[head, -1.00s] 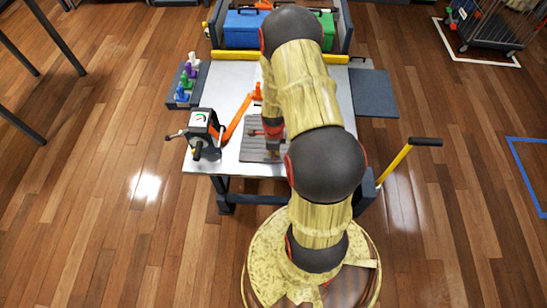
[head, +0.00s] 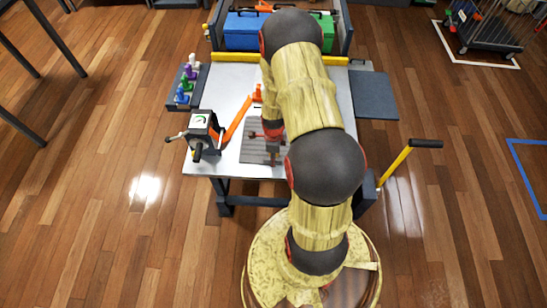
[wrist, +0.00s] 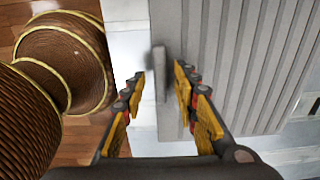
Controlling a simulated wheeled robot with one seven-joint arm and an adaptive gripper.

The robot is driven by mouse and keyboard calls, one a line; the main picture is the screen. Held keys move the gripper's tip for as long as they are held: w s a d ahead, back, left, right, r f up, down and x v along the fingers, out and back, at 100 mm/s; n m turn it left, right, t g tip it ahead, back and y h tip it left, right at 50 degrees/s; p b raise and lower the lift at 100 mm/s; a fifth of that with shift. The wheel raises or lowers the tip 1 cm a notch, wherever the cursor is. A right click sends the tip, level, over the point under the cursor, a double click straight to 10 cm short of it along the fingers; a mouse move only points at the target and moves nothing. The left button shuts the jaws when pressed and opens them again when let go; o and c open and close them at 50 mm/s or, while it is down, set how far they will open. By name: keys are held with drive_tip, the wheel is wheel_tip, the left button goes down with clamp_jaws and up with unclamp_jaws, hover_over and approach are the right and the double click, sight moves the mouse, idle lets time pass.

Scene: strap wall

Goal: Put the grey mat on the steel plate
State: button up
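The grey mat (head: 254,150) is a ribbed sheet lying on the front part of the bench, partly hidden by my arm. In the wrist view its ribbed face (wrist: 245,60) fills the right side, and an upright grey tab (wrist: 160,88) stands at its left edge. My gripper (wrist: 160,80) is open, with one finger on each side of the tab and a gap showing on both sides. In the head view my gripper (head: 272,158) is over the mat. The pale metal bench top (head: 228,90) lies around the mat; I cannot make out a separate steel plate on it.
A black device with a dial (head: 202,130) and an orange arm (head: 237,118) stand left of the mat. A rack of coloured bottles (head: 186,84) is at the bench's left edge. Blue (head: 243,30) and green (head: 328,30) boxes stand at the back. A dark side shelf (head: 375,95) is at right.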

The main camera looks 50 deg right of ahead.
drive_tip(key=w+a+r+n+t+p, duration=0.15)
drive_tip(key=a+r+n, duration=0.25)
drive_tip(key=r, duration=0.8)
drive_tip(key=w+a+r+n+p, duration=0.15)
drive_tip(key=a+r+n, duration=0.3)
drive_tip(key=r, duration=0.85)
drive_tip(key=w+a+r+n+t+p, duration=0.1)
drive_tip(key=a+r+n+p, duration=0.2)
drive_tip(key=r, duration=0.9)
drive_tip(key=s+a+r+n+t+b, duration=0.1)
drive_tip(key=s+a+r+n+t, duration=0.2)
drive_tip(key=s+a+r+n, duration=1)
wheel_tip(320, 180, up, 3)
drive_tip(key=n, duration=0.3)
drive_tip(key=shift+s+a+f, duration=0.2)
drive_tip(key=shift+s+a, duration=0.05)
